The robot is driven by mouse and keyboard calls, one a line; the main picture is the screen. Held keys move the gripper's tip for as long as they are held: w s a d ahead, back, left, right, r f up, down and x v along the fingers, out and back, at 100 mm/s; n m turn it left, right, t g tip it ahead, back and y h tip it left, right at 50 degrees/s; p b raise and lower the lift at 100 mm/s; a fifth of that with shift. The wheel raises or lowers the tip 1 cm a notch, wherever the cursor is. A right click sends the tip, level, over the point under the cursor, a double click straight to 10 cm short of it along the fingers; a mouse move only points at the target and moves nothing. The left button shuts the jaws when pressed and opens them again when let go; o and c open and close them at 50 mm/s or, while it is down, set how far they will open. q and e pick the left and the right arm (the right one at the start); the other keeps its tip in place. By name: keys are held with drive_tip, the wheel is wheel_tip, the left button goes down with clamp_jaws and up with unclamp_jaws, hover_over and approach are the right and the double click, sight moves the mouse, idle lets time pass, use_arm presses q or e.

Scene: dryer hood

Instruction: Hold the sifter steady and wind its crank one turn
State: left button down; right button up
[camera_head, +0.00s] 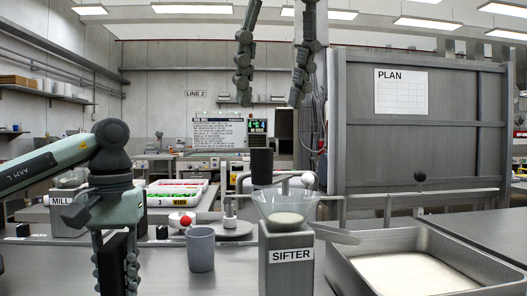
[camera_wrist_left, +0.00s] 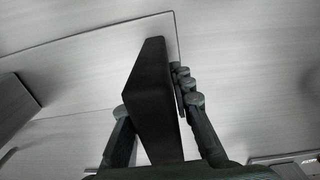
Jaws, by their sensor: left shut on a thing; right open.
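The sifter (camera_head: 290,270) is a grey box labelled SIFTER with a clear funnel (camera_head: 272,207) on top, holding pale material. A dark cylinder (camera_head: 262,166) rises at the funnel's back edge. A pale ball (camera_head: 308,178) shows behind the funnel; I cannot tell whether it or the cylinder belongs to the crank. My left gripper (camera_head: 116,280) points down, left of and apart from the sifter. It is shut on a dark flat block (camera_wrist_left: 152,95), seen between its fingers in the left wrist view. My right gripper (camera_head: 271,95) hangs open and empty, high above the sifter.
A grey metal tray (camera_head: 350,270) with pale contents stands right of the sifter. A bar with a black knob (camera_head: 420,175) runs behind it. A grey cup (camera_head: 201,250) stands left of the sifter. A mill label (camera_head: 62,201) and a bin rack (camera_head: 175,199) are farther left.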

sight(264, 152)
drive_tip(key=x, duration=0.9)
drive_tip(key=shift+f, duration=0.1)
drive_tip(key=shift+c, duration=0.6)
clamp_jaws()
